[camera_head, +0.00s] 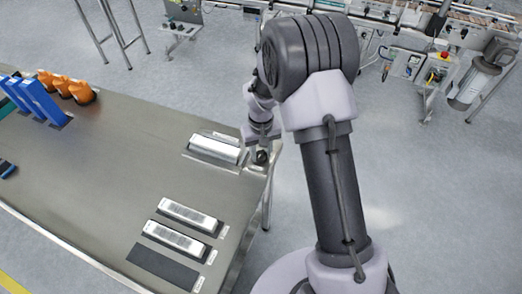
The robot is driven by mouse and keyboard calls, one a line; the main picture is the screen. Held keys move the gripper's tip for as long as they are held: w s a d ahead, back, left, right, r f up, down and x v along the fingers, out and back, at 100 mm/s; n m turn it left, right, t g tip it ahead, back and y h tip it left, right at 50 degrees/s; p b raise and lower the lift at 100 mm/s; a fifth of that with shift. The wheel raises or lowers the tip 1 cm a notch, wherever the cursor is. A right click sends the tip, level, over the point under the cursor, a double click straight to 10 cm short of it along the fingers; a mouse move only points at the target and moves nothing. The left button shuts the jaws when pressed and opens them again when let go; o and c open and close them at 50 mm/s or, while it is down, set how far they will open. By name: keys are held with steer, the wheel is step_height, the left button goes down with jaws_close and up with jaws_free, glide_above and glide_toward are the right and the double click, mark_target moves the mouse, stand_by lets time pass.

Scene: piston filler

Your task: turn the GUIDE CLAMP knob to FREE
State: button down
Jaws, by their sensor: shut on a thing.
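My gripper (261,146) points down at the right end of the steel table, beside a silver block. It is shut on a small dark round piece, which I take to be the GUIDE CLAMP knob (262,157). The knob sits on a pale plate near the table's right edge. Gripper and wrist hide part of the knob. Its pointer and the lettering around it are too small to read, so its setting cannot be told.
The silver block (215,149) stands just left of the gripper. Two metal bars (187,216) and a dark strip (162,266) lie nearer on the table (110,180). Blue pieces (38,98) and orange pieces (80,91) stand far left. A conveyor (400,15) runs behind, across open floor.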

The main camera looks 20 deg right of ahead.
mark_target(261, 155)
steer(key=shift+n, duration=0.6)
steer(key=c, duration=0.9)
jaws_free()
steer(key=shift+c, duration=0.2)
steer(key=shift+r, duration=0.1)
step_height(261, 155, up, 17)
steer(key=p, duration=0.5)
steer(key=shift+r, duration=0.1)
